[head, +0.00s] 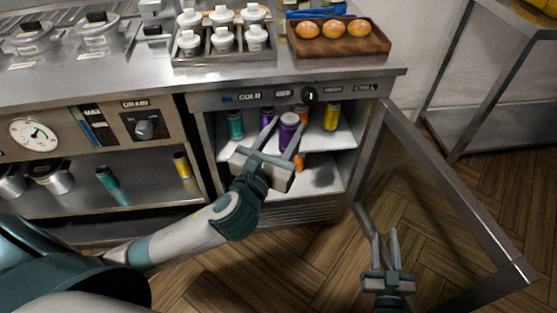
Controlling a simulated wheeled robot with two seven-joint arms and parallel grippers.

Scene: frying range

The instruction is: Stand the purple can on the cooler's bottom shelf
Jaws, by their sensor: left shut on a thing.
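The cooler stands open below the counter, with an upper shelf (346,137) and a bottom shelf (322,181). My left gripper (284,139) is at the cooler's opening, its fingers on either side of a purple can (288,130). It is shut on that can, which looks about upright in front of the upper shelf. A second purple can (267,116) stands farther back on the upper shelf. An orange can (299,161) is on the bottom shelf, partly hidden by my gripper. My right gripper (385,242) is empty, its fingers apart, low in front of the open door.
The upper shelf also holds a teal can (235,125), a yellow can (331,116) and an orange can (301,111). The glass door (455,190) swings out to the right. The bottom shelf's right part looks clear.

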